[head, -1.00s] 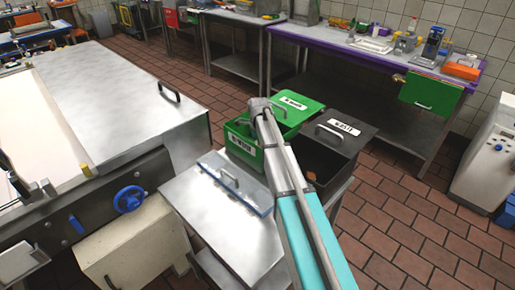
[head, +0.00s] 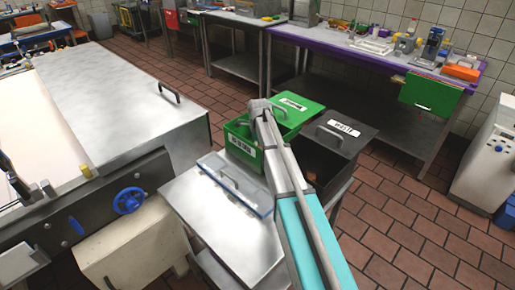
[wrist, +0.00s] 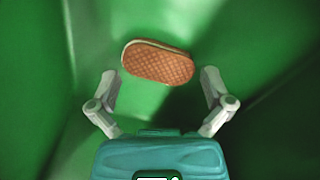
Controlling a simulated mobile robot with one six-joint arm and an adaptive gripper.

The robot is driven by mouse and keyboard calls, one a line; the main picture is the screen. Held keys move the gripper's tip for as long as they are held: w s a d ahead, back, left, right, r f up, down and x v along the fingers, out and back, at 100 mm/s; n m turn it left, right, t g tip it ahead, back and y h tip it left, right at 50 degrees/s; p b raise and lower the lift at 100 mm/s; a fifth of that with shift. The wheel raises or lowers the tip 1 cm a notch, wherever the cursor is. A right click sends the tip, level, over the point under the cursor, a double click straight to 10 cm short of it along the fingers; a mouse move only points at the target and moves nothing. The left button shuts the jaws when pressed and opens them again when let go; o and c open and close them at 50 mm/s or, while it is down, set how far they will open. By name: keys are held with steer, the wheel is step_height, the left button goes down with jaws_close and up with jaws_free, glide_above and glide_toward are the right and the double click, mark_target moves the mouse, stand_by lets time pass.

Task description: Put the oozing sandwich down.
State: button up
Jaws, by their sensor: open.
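The sandwich (wrist: 158,63) is an oval with a brown waffle-patterned top and a pale cream edge. In the wrist view it lies inside the green bin, against green surfaces, just beyond my fingertips. My gripper (wrist: 160,82) is open, with one finger to each side of the sandwich and gaps between. I see no finger touching it. In the head view my arm reaches down over the green bin (head: 230,137), and its walls and my arm hide the gripper and the sandwich. I cannot see any filling oozing clearly.
A black bin (head: 318,160) with a labelled lid stands to the right of the green bin. A large steel machine (head: 110,85) stands at the left.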

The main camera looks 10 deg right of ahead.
step_height(320, 180, up, 12)
steer(key=p, duration=1.2)
stand_by(0.7)
steer(key=s+a+n, duration=0.1)
steer(key=s+n, duration=2.3)
steer(key=s, duration=0.5)
steer(key=shift+a+n, duration=0.4)
